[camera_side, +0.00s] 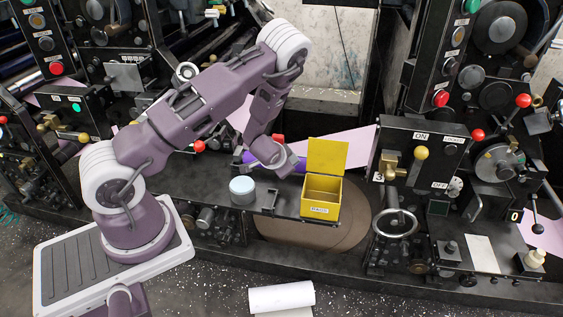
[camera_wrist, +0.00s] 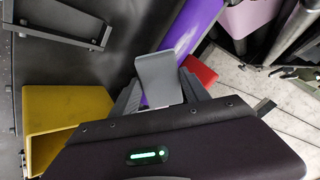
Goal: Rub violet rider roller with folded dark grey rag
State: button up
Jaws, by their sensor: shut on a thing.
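The violet rider roller (camera_side: 237,157) shows in part at the middle of the side view, with my wrist covering some of it. In the wrist view the violet roller (camera_wrist: 190,32) runs up from the centre. My gripper (camera_wrist: 160,92) is shut on a folded grey piece, the rag (camera_wrist: 157,74), which sticks out between the fingers. The rag overlaps the near end of the roller in the wrist view; I cannot tell whether they touch.
An open yellow box (camera_side: 321,196) stands on the shelf right of my gripper; it also shows in the wrist view (camera_wrist: 70,105). A round tin with a pale blue top (camera_side: 242,189) stands left of it. A red part (camera_wrist: 201,71) lies beside the roller.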

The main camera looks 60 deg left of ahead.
aim_at(254, 159)
jog(key=shift+w+a+f, duration=0.25)
jog(key=shift+f, duration=0.1)
jog(key=shift+s+a, duration=1.2)
jog(key=shift+s, duration=0.1)
jog(key=shift+s+a, duration=2.25)
jog(key=shift+a, duration=0.2)
jog(key=shift+w+d+f, duration=0.1)
jog(key=shift+w+d, duration=3.55)
jog(key=shift+w, duration=0.05)
jog(key=shift+v, duration=2.95)
jog(key=shift+s+a, duration=0.1)
